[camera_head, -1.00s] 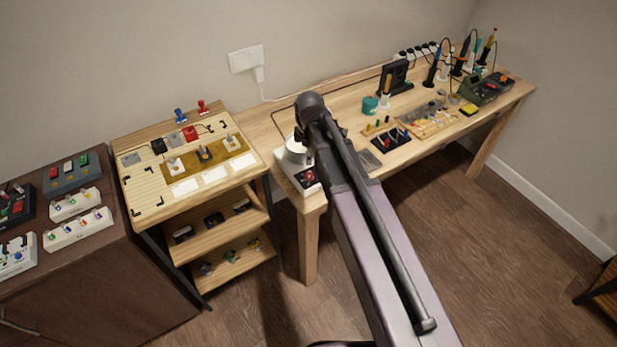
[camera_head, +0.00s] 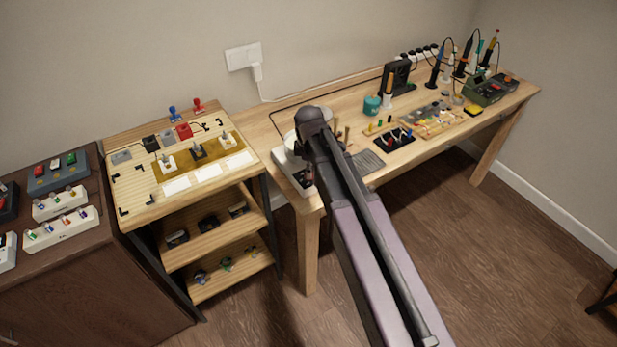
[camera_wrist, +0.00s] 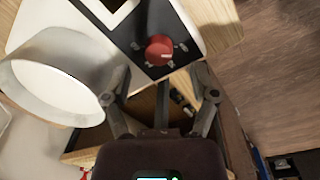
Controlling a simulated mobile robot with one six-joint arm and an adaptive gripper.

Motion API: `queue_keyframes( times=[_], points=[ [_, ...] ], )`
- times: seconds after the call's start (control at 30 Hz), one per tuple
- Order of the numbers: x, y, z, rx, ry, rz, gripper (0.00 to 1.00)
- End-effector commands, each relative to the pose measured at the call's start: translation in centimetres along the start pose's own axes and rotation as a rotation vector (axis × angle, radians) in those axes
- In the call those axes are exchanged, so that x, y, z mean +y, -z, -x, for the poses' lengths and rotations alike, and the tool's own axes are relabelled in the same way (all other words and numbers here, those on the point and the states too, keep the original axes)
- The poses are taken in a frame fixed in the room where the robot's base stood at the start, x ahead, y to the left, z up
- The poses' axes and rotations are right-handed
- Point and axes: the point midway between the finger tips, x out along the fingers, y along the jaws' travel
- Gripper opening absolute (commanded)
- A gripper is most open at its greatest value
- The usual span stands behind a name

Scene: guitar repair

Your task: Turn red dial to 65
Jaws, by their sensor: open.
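The red dial (camera_wrist: 159,49) sits on a black panel with small pale marks around it, on a white device (camera_wrist: 196,14). In the wrist view it lies just beyond my gripper (camera_wrist: 160,76), whose two fingers are spread apart with nothing between them. The dial is roughly centred between the fingers and looks clear of them. The marks are too small to read. In the head view the white device (camera_head: 284,160) stands at the left end of the workbench. My arm hides my gripper and the dial there.
A round pale metal cup or ring (camera_wrist: 50,75) is close to the left finger. The workbench (camera_head: 350,107) holds tools and small parts to the right. A wooden shelf unit (camera_head: 140,215) with switches stands left of it, and a dark cabinet (camera_head: 110,290) stands further left.

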Motion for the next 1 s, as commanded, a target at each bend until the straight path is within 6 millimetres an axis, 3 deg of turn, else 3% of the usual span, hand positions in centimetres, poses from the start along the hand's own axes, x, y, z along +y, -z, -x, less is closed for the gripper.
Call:
queue_keyframes(
  times=[0.3, 0.87, 1.0],
  points=[
    [0.0, 0.0, -2.4, 0.000, 0.000, 0.000, 0.76],
    [0.0, 0.0, -2.9, 0.000, 0.000, 0.000, 0.76],
    [0.0, 0.0, -2.9, 0.000, 0.000, 0.000, 0.37]
  ],
)
